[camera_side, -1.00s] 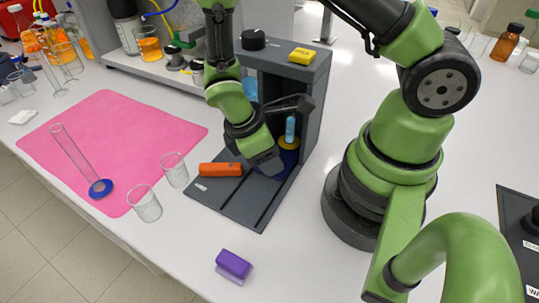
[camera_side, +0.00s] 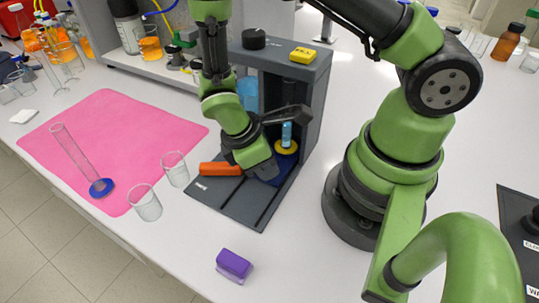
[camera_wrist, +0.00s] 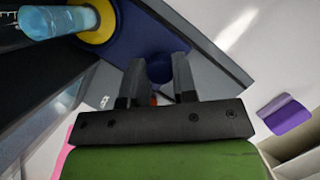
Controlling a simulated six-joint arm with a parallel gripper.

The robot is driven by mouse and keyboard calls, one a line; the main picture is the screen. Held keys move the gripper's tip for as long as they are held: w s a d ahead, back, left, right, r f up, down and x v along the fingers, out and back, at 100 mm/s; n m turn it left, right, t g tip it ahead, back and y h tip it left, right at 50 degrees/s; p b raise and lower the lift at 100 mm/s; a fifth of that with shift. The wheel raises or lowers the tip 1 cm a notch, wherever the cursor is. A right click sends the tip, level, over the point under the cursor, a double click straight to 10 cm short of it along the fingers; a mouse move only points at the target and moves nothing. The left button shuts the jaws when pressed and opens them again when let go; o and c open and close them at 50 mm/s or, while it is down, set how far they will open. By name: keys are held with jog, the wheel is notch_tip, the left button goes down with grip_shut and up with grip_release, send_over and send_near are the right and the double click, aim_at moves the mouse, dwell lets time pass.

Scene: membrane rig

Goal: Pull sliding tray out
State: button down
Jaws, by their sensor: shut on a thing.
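The dark blue sliding tray (camera_side: 279,174) lies on the grey rig's base, partly out of its opening. It carries a yellow ring (camera_side: 286,147) with an upright light blue cylinder (camera_side: 286,134) in it. In the wrist view the tray (camera_wrist: 135,38) has a round blue knob (camera_wrist: 159,68) at its near end. The cylinder (camera_wrist: 55,18) and ring (camera_wrist: 98,22) show at upper left there. My gripper (camera_wrist: 157,75) is shut on the knob, one finger on each side. In the side view my gripper (camera_side: 262,172) hides the knob and the tray's front end.
The grey rig (camera_side: 314,110) has a black knob and yellow block on top. An orange block (camera_side: 220,169) lies on its base, close to my gripper. Two glass beakers (camera_side: 146,204) stand at left by the pink mat (camera_side: 110,130). A purple block (camera_side: 234,263) lies in front.

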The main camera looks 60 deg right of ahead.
jog(key=a, duration=0.9)
jog(key=shift+w+a, duration=0.1)
jog(key=shift+a, duration=0.3)
jog(key=c, duration=0.9)
grip_release()
jog(key=shift+d, duration=0.1)
jog(key=v, duration=1)
